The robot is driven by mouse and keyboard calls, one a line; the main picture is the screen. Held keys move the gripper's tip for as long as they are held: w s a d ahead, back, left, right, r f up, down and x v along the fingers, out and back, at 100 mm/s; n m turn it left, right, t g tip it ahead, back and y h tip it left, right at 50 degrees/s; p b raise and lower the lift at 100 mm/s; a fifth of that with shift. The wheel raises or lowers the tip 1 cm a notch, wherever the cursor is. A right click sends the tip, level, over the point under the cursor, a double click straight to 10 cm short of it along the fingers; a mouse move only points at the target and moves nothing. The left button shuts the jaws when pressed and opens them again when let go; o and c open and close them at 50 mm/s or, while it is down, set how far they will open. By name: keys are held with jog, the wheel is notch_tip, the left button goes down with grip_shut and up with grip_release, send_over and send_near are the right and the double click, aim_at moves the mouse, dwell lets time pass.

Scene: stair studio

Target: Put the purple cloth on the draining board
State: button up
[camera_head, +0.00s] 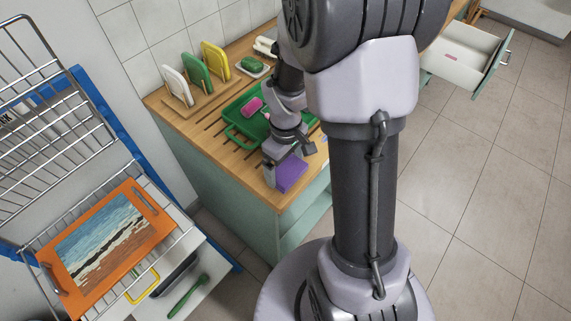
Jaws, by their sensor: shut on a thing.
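The purple cloth (291,174) shows as a folded block at the near end of the wooden counter. My gripper (284,165) is shut on it, with a grey finger along its left side. I cannot tell whether the cloth touches the counter or hangs just above it. My arm hides part of the counter behind the gripper.
A green tray (232,137) holds a pink item (251,106). White, green and yellow boards (196,72) stand in a rack behind. A green sponge (252,64) sits on a dish. An orange picture tray (108,239) rests on a wire rack at left. A drawer (462,58) stands open at back right.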

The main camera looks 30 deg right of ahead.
jog(key=o, duration=1)
jog(key=shift+r+p, duration=0.35)
notch_tip(320, 180, up, 11)
jog(key=p, duration=0.5)
notch_tip(320, 180, up, 6)
jog(key=m+t, duration=0.1)
jog(key=m, duration=0.1)
send_over(285, 168)
jog(key=a, duration=0.3)
jog(key=s+a+r+m+t, duration=0.1)
jog(key=s+a+r+m, duration=0.1)
jog(key=s+a+r, duration=0.1)
jog(key=s+a+r+m+t+y, duration=0.1)
jog(key=s+a+r+m+t, duration=0.1)
jog(key=s, duration=0.3)
jog(key=s+a+r+m+t+y, duration=0.1)
jog(key=s+a+r+m, duration=0.1)
jog(key=a+r, duration=0.3)
jog(key=shift+s+t, duration=0.4)
jog(key=shift+s, duration=0.5)
jog(key=shift+f, duration=0.1)
